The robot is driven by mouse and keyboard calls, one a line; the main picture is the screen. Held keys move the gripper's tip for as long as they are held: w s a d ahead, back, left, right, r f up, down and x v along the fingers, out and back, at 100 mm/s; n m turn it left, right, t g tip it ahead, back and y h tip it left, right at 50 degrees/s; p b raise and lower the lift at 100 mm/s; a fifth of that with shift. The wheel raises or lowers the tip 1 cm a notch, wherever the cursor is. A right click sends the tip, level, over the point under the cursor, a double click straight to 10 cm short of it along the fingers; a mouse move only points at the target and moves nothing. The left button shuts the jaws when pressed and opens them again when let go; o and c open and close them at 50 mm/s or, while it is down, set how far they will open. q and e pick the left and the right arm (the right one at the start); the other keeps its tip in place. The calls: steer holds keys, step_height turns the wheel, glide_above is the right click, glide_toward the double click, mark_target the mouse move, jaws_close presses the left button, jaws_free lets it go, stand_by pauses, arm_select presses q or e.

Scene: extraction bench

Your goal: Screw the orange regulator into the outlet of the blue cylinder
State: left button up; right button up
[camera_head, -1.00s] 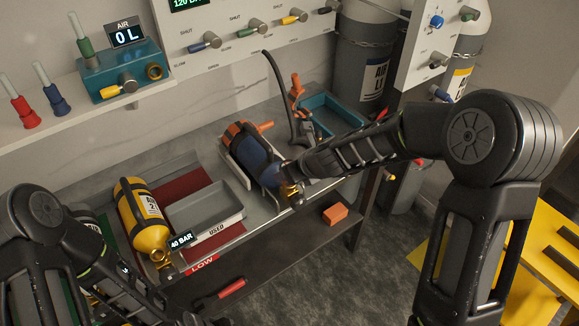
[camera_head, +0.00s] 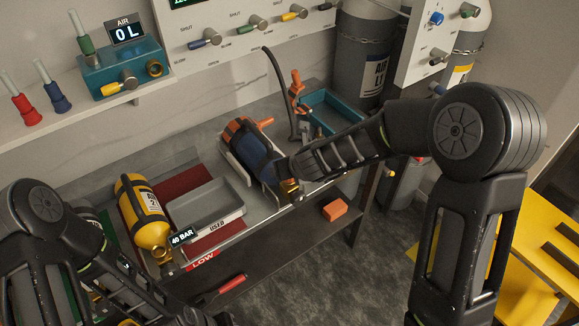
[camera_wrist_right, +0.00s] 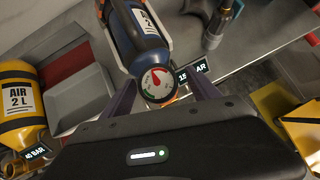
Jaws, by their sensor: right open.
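The blue cylinder (camera_head: 252,150) lies tilted in a cradle on the bench, with an orange band at its far end. In the right wrist view the blue cylinder (camera_wrist_right: 138,35) ends in a round white gauge (camera_wrist_right: 157,83). Something orange shows partly behind the gauge; I cannot tell if it is the regulator. My right gripper (camera_wrist_right: 163,95) is open, its two fingers on either side of the gauge. I cannot tell if they touch it. In the head view my right arm covers the outlet end. My left arm reaches the bottom edge; its fingers are out of sight.
A yellow cylinder (camera_head: 145,215) and a grey tray (camera_head: 206,204) lie left of the blue cylinder. A teal tray (camera_head: 335,112) and an orange-topped stand (camera_head: 297,90) are behind. An orange block (camera_head: 335,210) sits on the lower shelf.

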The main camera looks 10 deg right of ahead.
steer(key=shift+r, duration=0.2)
steer(key=p+v, duration=0.2)
steer(key=v, duration=0.5)
steer(key=shift+s, duration=0.2)
steer(key=shift+r, duration=0.15)
